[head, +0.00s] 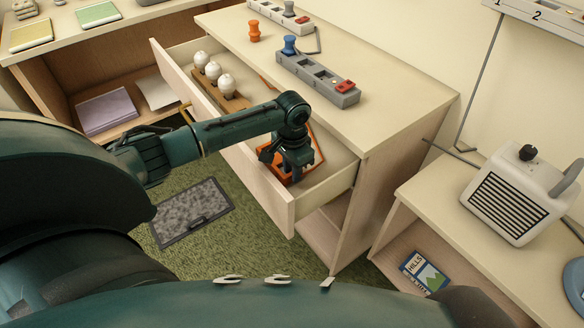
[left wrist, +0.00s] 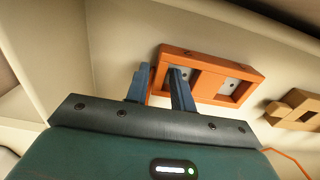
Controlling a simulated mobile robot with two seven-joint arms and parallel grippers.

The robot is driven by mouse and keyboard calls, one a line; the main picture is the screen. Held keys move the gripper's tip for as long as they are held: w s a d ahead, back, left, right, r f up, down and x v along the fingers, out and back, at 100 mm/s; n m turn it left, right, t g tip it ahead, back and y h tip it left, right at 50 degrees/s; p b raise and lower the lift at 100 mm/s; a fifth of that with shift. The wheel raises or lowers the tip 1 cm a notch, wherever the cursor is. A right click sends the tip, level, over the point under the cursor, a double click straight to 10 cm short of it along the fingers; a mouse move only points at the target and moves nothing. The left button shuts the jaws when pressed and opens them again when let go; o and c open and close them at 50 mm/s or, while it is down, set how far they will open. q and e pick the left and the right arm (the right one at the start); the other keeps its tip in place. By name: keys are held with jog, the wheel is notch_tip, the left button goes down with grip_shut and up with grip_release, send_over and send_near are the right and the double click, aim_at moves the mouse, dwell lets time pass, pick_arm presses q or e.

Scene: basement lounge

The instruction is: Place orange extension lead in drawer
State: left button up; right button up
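The orange extension lead (head: 316,146) lies in the open drawer (head: 290,208) of the cabinet, at the drawer's right end. In the left wrist view the lead (left wrist: 243,83) is a flat orange block with grey sockets, and a thin orange cord shows at lower right. My left gripper (head: 289,173) points down into the drawer at the lead. In the left wrist view its two blue fingers (left wrist: 161,82) stand apart, with the lead's end between and behind them. Whether they touch it is hard to tell. My right gripper is not in view.
White bulbs in a wooden holder (head: 232,100) share the drawer. On the cabinet top (head: 395,112) are a grey socket strip (head: 316,78), a white strip (head: 280,13) and an orange peg (head: 254,31). A heater-like box (head: 510,195) stands on the right shelf.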

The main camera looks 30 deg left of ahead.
pick_arm(q)
jog(key=shift+o, duration=0.6)
notch_tip(320, 180, up, 12)
jog(key=p, duration=0.1)
jog(key=shift+r+p, duration=0.1)
jog(key=shift+p, duration=0.2)
